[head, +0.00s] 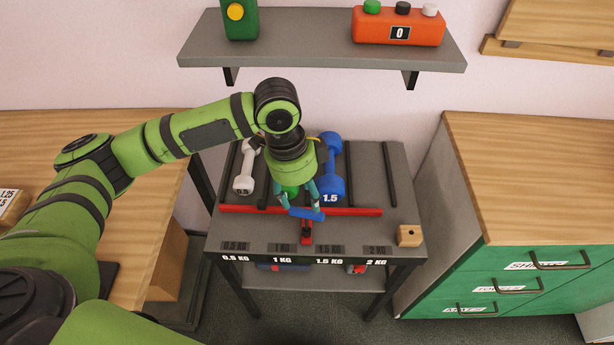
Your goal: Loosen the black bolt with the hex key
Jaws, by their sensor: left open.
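I see no black bolt and no hex key in the head view. My left gripper (299,200) points down over a grey rack table (405,190), with its teal fingers apart. A green dumbbell (290,190) lies under it, mostly hidden by the gripper, and I cannot tell whether the fingers touch it. A small blue piece (307,214) shows at the fingertips, just above a red bar (350,211) that runs across the rack. My right gripper is not in view.
A white dumbbell (244,168) and a blue 1.5 dumbbell (329,168) lie on either side of the gripper. A small wooden block (409,236) sits at the front right corner. A shelf (320,47) hangs above. The rack's right slot is empty.

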